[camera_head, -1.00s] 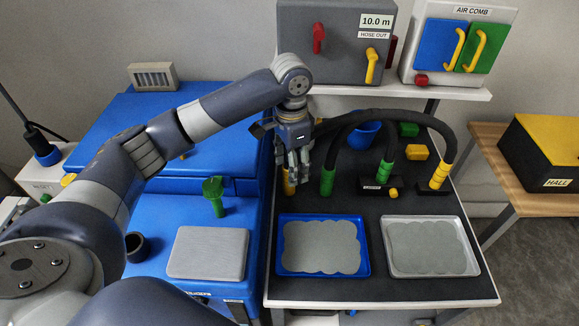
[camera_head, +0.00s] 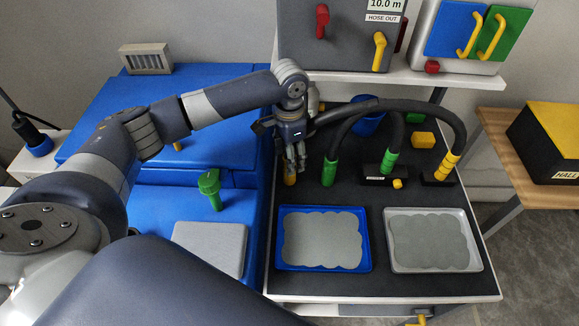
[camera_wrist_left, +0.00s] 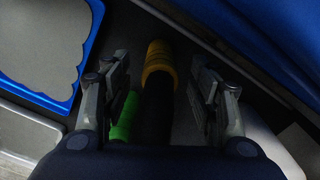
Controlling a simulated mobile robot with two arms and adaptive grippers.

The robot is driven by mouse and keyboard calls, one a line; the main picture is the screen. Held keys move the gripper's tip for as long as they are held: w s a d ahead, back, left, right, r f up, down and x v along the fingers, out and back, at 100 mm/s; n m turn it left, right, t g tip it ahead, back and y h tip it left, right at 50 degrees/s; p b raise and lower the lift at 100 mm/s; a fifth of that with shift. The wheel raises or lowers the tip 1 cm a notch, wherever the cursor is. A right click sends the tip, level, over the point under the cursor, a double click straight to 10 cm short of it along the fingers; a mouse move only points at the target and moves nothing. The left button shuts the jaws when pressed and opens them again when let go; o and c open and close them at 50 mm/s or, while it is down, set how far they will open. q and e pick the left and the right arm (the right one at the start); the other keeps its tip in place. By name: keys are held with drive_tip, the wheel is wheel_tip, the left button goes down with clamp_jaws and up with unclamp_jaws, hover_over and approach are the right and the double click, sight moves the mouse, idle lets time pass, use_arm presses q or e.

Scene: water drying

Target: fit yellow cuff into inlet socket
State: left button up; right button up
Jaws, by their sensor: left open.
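A yellow cuff (camera_head: 290,179) on the end of a black hose stands on the dark bench top at the left. In the wrist view the cuff (camera_wrist_left: 159,62) lies between my spread fingers, with the hose running back toward the palm. My left gripper (camera_head: 292,166) is open and points down at the cuff; I see gaps on both sides. Another yellow cuff (camera_head: 446,166) stands at the right hose end in a small black base (camera_head: 437,180). I cannot tell which base is the inlet socket. My right gripper is not in view.
A green cuff (camera_head: 329,172) stands just right of my gripper; another (camera_head: 390,161) is at a labelled black block (camera_head: 376,178). A blue tray (camera_head: 279,240) and a grey tray (camera_head: 479,268) lie in front. Black hoses (camera_head: 375,104) arch behind. A blue machine is left.

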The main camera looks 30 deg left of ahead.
sight(290, 180)
use_arm(q)
wheel_tip(290, 180, down, 2)
drive_tip(key=shift+f, duration=0.2)
drive_tip(key=c, duration=1.2)
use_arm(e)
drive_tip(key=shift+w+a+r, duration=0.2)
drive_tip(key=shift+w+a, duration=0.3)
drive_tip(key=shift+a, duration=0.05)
